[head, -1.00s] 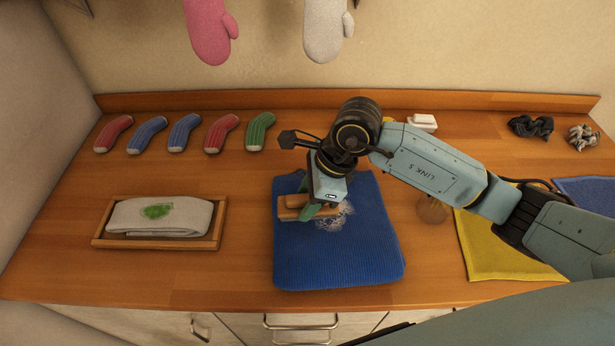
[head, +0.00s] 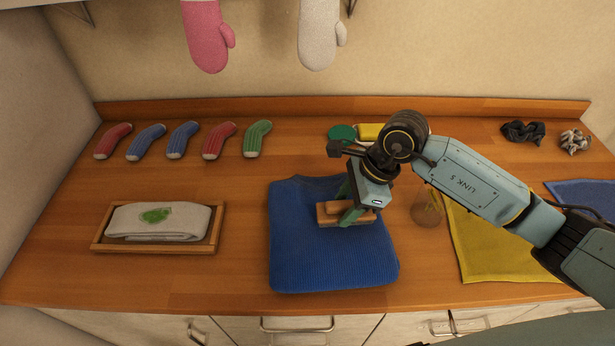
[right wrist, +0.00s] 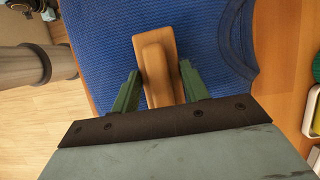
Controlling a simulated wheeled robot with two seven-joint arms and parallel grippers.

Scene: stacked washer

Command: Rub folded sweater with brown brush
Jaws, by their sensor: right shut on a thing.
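The folded blue sweater (head: 325,262) lies flat on the wooden counter, in the middle of the head view. My right gripper (head: 352,206) is over the upper right part of the sweater, shut on the brown brush (head: 333,213). The brush is at the sweater's surface; its underside is hidden, so I cannot tell how firmly it touches. In the right wrist view the brush (right wrist: 158,65) sits between the green fingers, with the sweater (right wrist: 105,45) behind it. No pale fuzz shows on the visible part of the sweater. My left gripper is not in view.
A wooden tray (head: 97,243) with a folded light cloth (head: 190,219) stands at left. Several socks (head: 183,140) lie behind it. A yellow cloth (head: 490,250) and a glass-like round object (head: 428,212) are at right. Bare counter lies between tray and sweater.

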